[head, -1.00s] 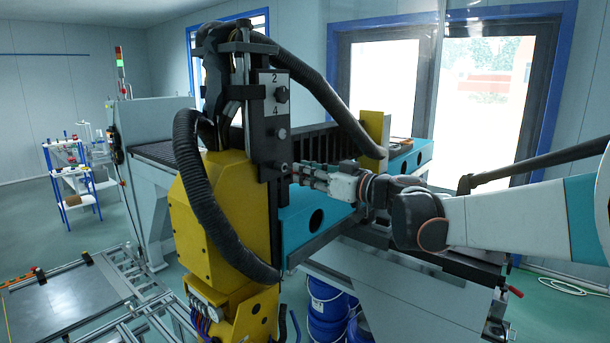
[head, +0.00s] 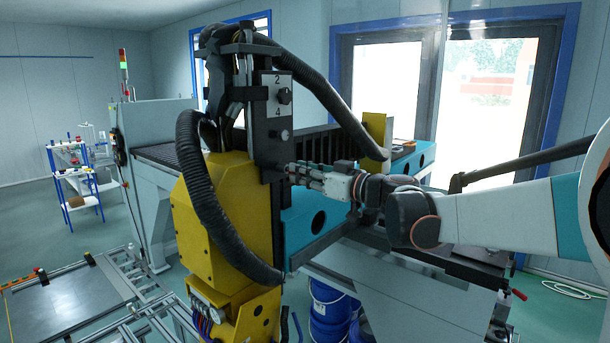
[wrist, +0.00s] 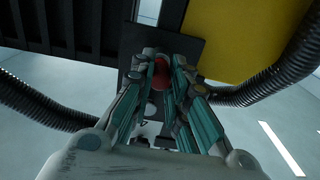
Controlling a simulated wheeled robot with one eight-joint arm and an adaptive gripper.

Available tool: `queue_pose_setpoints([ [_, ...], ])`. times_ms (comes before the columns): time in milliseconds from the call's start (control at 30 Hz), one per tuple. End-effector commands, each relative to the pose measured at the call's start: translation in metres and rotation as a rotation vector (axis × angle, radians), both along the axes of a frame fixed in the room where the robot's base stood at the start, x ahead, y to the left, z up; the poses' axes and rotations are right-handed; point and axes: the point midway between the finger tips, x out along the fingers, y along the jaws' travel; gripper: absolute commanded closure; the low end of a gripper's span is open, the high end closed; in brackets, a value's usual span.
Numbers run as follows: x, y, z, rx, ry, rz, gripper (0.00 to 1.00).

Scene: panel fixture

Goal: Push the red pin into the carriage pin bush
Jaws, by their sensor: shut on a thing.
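The red pin (wrist: 160,74) shows in the wrist view between the fingers of my gripper (wrist: 159,82), which is shut on it. In the head view my gripper (head: 291,172) reaches left to the lower end of the black carriage plate (head: 264,140), which is marked 2 and 4. The pin and the pin bush are hidden there by the fingers. I cannot tell how deep the pin sits. Knobs (head: 284,96) stick out of the plate above the gripper.
A yellow machine body (head: 215,215) and a thick black corrugated hose (head: 200,205) stand left of the plate. A second hose (head: 335,100) arches above my gripper. A teal beam (head: 310,215) with round holes lies just below it.

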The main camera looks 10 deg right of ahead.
Motion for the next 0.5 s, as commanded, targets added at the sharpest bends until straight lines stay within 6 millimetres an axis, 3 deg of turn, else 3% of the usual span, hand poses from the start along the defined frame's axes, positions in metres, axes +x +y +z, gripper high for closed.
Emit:
queue_pose_setpoints([
  [500, 0.0086, 0.0067, 0.0, 0.0, 0.0, 0.001, 1.0],
])
